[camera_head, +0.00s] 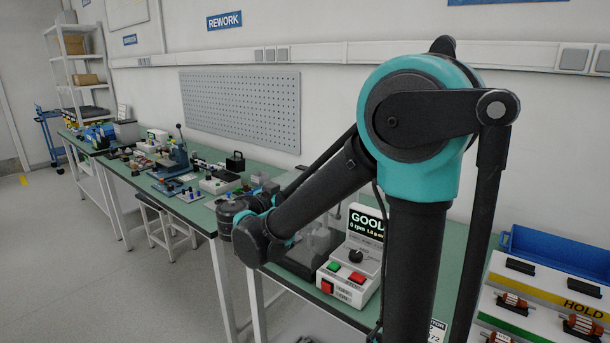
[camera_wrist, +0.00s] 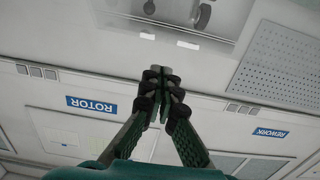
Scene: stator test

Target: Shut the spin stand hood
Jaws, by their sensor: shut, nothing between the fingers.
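The spin stand (camera_head: 350,262) is on the green bench in the head view, with a lit display reading GOOD and 0 rpm. Its clear, greyish hood (camera_head: 318,240) shows only in part behind my arm, and I cannot tell its exact angle there. In the wrist view a clear framed panel (camera_wrist: 215,18), which looks like the hood, fills the top edge, with dark round parts seen through it. My gripper (camera_wrist: 160,75) is shut and empty, its tips just below that panel in the picture. Whether they touch it is unclear.
A blue bin (camera_head: 555,255) and a rack marked HOLD with small rotors (camera_head: 583,326) stand at the right. Tools and fixtures crowd the bench (camera_head: 135,172) to the left. A pegboard (camera_head: 240,108) hangs on the wall behind. The floor at left is clear.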

